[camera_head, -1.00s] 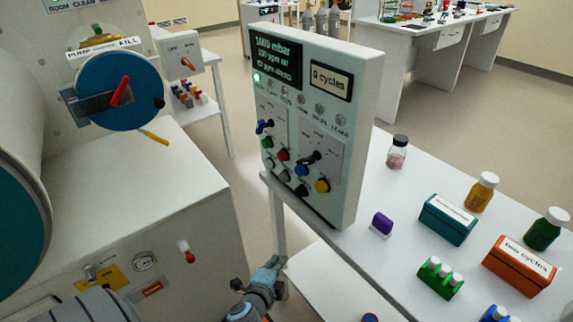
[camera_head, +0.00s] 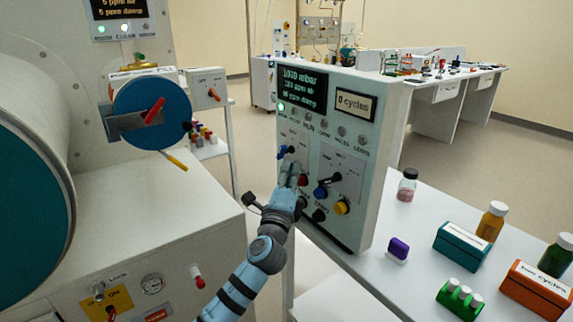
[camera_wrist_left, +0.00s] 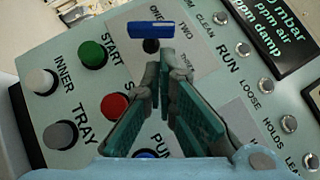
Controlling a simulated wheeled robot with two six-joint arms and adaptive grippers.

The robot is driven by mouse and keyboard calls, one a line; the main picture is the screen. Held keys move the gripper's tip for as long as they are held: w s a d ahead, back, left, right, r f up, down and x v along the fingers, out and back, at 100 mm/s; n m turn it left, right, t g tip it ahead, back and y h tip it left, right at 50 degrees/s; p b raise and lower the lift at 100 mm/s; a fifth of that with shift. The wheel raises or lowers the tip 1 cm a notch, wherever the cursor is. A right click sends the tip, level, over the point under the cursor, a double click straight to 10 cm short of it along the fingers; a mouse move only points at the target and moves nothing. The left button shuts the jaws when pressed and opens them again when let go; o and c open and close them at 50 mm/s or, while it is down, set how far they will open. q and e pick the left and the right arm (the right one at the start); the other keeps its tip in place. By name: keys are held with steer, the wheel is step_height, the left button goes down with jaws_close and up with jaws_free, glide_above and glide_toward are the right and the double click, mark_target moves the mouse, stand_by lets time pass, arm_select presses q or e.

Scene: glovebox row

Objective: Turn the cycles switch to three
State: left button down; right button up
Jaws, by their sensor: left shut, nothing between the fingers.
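The cycles switch, a small blue handle (camera_head: 285,151) on a white plate, is at the upper left of the control panel's (camera_head: 370,150) button area. In the left wrist view the blue handle (camera_wrist_left: 150,31) lies crosswise beside the labels ONE, TWO and what looks like THREE. My left gripper (camera_head: 292,170) is shut and empty in front of the panel, just below the switch. In the left wrist view its fingertips (camera_wrist_left: 165,60) are close to the handle; I cannot tell whether they touch. The display (camera_head: 355,104) reads 0 cycles. My right gripper is not in view.
Red (camera_wrist_left: 114,105), green (camera_wrist_left: 93,54), white and grey buttons sit close to the fingers. A teal box (camera_head: 462,250) and bottles stand on the table. A large white chamber is on the left.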

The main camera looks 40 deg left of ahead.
mark_target(282, 152)
arm_select(q)
steer(key=shift+w+a+r, duration=0.15)
steer(key=shift+w+a, duration=0.05)
steer(key=shift+a, duration=0.2)
steer(key=shift+w+a+r, duration=0.1)
steer(key=shift+w+a, duration=0.05)
steer(key=shift+a, duration=0.25)
steer(key=shift+s+d+r, duration=0.1)
steer(key=n+p, duration=0.1)
steer(key=p, duration=0.1)
steer(key=r+g+p, duration=0.1)
steer(key=p, duration=0.2)
steer(key=shift+a+n, duration=0.3)
steer(key=shift+n, duration=0.1)
steer(key=shift+f, duration=0.1)
